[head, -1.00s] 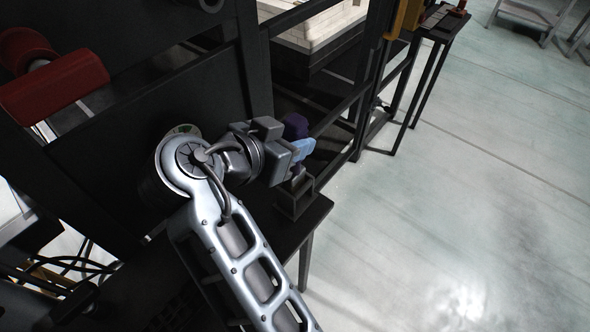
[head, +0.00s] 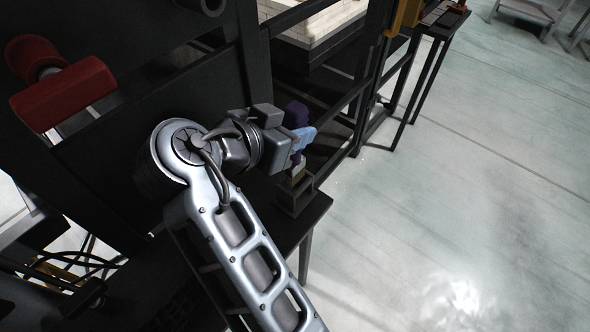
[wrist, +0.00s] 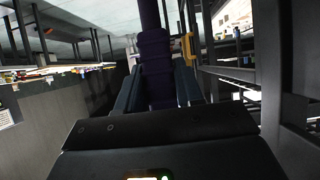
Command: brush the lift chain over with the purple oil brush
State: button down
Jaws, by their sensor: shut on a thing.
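My gripper (head: 301,139) is shut on the purple oil brush (head: 297,114). The purple handle stands up between the fingers in the wrist view (wrist: 155,62). In the head view a pale tan part of the brush (head: 298,173) shows below the fingers, at the mouth of a small dark open-framed holder (head: 307,200). I cannot tell whether its lower end is clear of the holder. I cannot make out the lift chain in either view.
The holder stands on a dark bench (head: 318,208) by a black steel frame (head: 330,118). A red padded roller (head: 64,92) is at the left. A narrow dark stand (head: 437,27) is at the upper right. The pale floor (head: 450,190) at the right is open.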

aim_at(294, 109)
jog(key=shift+r+p, duration=1.4)
jog(key=shift+r, duration=1)
jog(key=c, duration=1.2)
grip_release()
grip_shut()
jog(key=shift+s+f, duration=0.1)
jog(key=shift+s, duration=0.05)
